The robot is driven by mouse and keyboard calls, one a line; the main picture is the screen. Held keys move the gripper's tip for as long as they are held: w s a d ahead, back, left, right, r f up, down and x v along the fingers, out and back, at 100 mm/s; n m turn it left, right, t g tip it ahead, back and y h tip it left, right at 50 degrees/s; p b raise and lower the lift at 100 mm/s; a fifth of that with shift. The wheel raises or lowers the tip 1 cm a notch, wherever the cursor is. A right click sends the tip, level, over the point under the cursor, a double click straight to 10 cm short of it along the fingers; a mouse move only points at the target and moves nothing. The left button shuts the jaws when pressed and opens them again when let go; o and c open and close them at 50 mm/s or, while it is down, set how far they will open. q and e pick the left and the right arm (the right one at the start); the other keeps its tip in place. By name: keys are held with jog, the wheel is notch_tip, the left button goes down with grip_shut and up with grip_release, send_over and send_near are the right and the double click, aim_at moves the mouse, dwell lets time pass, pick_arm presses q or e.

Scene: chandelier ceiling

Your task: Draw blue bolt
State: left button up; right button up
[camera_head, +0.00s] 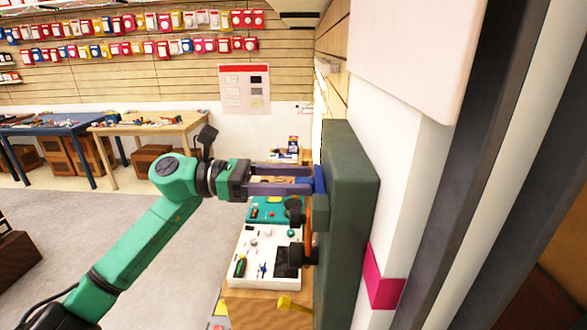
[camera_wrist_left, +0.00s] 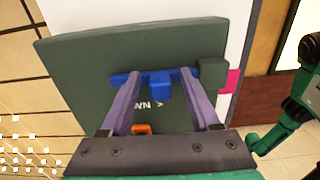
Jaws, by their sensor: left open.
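The blue bolt (camera_wrist_left: 160,86) is on the face of a dark green panel (camera_wrist_left: 75,60). It has a thin blue bar and a blocky knob, and its bar runs toward a dark green block (camera_wrist_left: 211,73) at the right. In the head view only a small blue part of the bolt (camera_head: 320,180) shows at the panel's edge. My left gripper (camera_wrist_left: 158,75) is open, with its purple fingers on either side of the knob and gaps between. In the head view my left gripper (camera_head: 311,180) reaches right to the panel. My right gripper is not seen.
An orange part (camera_wrist_left: 142,129) and white lettering are on the panel, close to my fingers. Below, a white tray (camera_head: 241,285) and a teal tray (camera_head: 256,215) hold small items. A white wall post (camera_head: 400,150) stands right of the panel. Open grey floor lies left.

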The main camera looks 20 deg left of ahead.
pick_arm(q)
grip_shut()
jog(key=shift+a, duration=0.1)
dwell(1.3)
